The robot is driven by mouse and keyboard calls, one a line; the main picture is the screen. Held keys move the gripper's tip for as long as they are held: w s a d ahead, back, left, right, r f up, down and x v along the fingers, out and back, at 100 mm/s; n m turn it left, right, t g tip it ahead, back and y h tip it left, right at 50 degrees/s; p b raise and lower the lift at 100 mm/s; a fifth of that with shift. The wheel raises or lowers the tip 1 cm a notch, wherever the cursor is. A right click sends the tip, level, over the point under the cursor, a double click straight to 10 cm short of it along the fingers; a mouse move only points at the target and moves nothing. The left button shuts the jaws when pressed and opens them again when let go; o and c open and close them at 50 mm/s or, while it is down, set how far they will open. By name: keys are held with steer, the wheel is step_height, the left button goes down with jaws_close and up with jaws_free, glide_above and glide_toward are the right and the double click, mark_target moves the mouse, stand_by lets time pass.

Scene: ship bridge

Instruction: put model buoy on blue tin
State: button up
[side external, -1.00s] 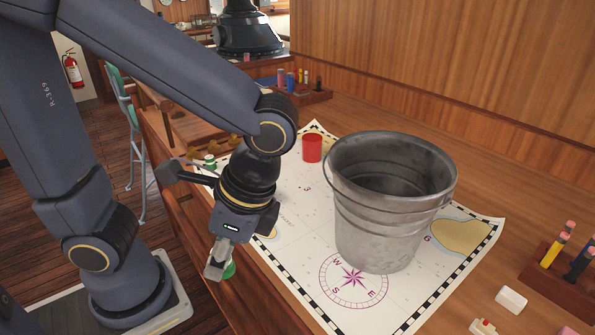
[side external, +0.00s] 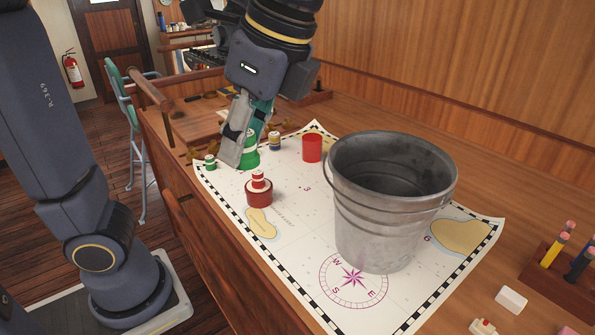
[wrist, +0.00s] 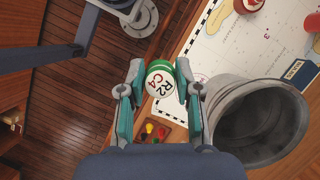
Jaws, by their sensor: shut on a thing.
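My gripper (side external: 240,150) is shut on a green piece with white parts (side external: 250,152), which looks like the model buoy.
A big metal bucket (side external: 385,235) stands on the chart (side external: 290,245). A red cup (side external: 312,148), a red piece with a red-and-white top (side external: 258,190) and a small green-and-white piece (side external: 210,161) stand nearby. Pencils (side external: 560,245) stand at right.

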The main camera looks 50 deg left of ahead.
steer(key=w+a+m+t, duration=0.2)
steer(key=w+m, duration=0.3)
steer(key=w, duration=0.3)
steer(key=w+a+m+t, duration=0.2)
steer(key=w+m, duration=0.2)
steer(key=w, duration=0.4)
steer(key=w+a+m+t+h, duration=0.2)
steer(key=w+a+m, duration=0.9)
steer(key=w, duration=0.4)
step_height(320, 180, down, 11)
steer(key=a, duration=0.1)
steer(key=shift+n, duration=0.3)
steer(key=w+f, duration=0.3)
steer(key=w, duration=0.1)
steer(key=w+f, duration=0.3)
steer(key=w, duration=0.1)
steer(key=w+a+f, duration=0.1)
steer(key=w+f, duration=0.2)
steer(key=w, duration=0.2)
steer(key=shift+w+f, duration=0.35)
steer(key=shift+f, duration=1.55)
steer(key=shift+f, duration=0.2)
